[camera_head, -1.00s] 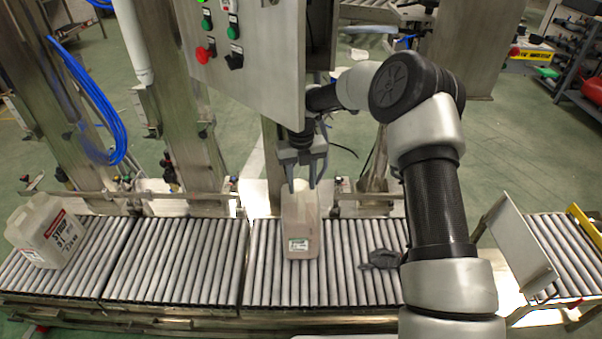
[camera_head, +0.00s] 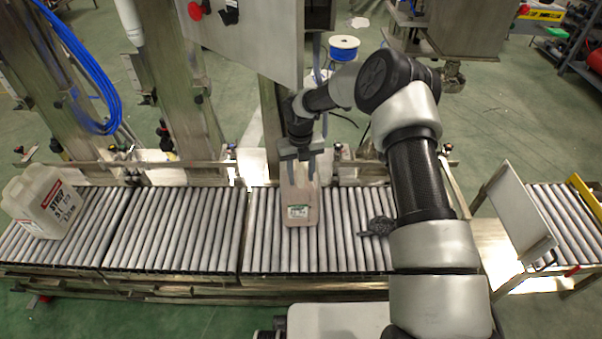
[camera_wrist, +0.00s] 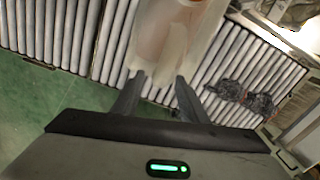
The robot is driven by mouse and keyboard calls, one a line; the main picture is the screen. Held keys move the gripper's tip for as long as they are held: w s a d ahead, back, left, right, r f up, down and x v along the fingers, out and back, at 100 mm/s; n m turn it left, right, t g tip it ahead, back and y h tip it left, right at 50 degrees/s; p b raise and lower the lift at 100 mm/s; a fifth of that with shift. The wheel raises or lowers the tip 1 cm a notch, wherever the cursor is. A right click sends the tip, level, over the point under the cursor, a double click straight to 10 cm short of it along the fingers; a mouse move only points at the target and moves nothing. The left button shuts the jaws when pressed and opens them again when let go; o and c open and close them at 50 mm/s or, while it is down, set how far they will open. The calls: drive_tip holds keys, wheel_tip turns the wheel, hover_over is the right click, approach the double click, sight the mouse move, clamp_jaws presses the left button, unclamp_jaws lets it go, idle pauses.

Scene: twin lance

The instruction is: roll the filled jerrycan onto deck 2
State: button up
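The filled jerrycan (camera_head: 300,208), translucent with a pinkish content and a small green-white label, stands on the middle roller deck (camera_head: 261,240). My gripper (camera_head: 301,180) is above and at the can's upper back part in the head view. In the wrist view my gripper (camera_wrist: 161,80) has two fingers apart, with the jerrycan (camera_wrist: 175,30) just beyond and between them. Whether a finger touches the can I cannot tell. A second, whitish jerrycan (camera_head: 45,203) with a red-topped label stands on the far left roller deck (camera_head: 95,222). Deck numbers are not readable.
A dark crumpled lump (camera_head: 378,226) lies on the rollers right of the filled can; it also shows in the wrist view (camera_wrist: 240,98). An upright pale plate (camera_head: 520,215) stands before the right roller section (camera_head: 570,225). A steel cabinet (camera_head: 245,40) hangs behind my gripper.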

clamp_jaws()
idle(1.2)
drive_tip(key=shift+c, duration=2.2)
unclamp_jaws()
drive_tip(key=shift+w+a+r, duration=0.1)
drive_tip(key=shift+w+r, duration=0.3)
drive_tip(key=shift+r, duration=0.1)
drive_tip(key=o, duration=0.4)
drive_tip(key=shift+o, duration=0.3)
drive_tip(key=shift+s+f, duration=0.65)
drive_tip(key=shift+f, duration=0.1)
drive_tip(key=shift+w+r, duration=0.15)
drive_tip(key=shift+r, duration=0.3)
wheel_tip(320, 180, up, 18)
drive_tip(key=p, duration=0.3)
drive_tip(key=shift+w+f+p, duration=0.15)
drive_tip(key=shift+f+p, duration=0.1)
drive_tip(key=shift+p, duration=0.05)
